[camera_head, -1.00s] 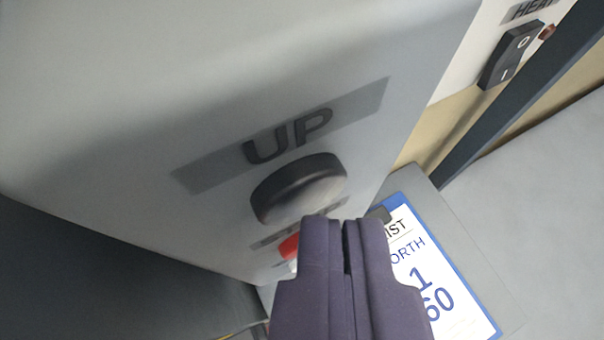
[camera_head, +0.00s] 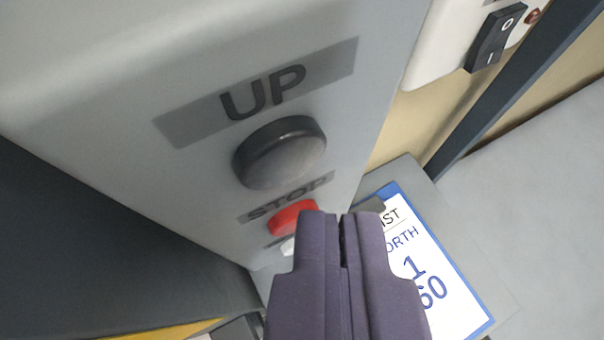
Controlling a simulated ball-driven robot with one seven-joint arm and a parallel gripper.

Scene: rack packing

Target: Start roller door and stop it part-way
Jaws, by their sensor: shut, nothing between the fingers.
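A grey control box (camera_head: 130,60) fills the upper left of the view. It carries a large dark round button (camera_head: 280,153) under a label reading UP (camera_head: 263,92). Below it is a red button (camera_head: 292,216) under a label reading STOP (camera_head: 287,197). A white button (camera_head: 288,246) shows lower down, partly hidden by my gripper. My gripper (camera_head: 341,214) is shut and empty. Its tips appear just right of the red button and overlap its edge in the picture; I cannot tell if they touch it. The roller door is not recognisable in view.
A white switch panel (camera_head: 436,70) with a black rocker switch (camera_head: 496,38) and a small red lamp (camera_head: 533,16) is at upper right. A blue-edged clipboard with a printed sheet (camera_head: 455,305) lies right of my gripper. A dark post (camera_head: 500,95) runs diagonally behind.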

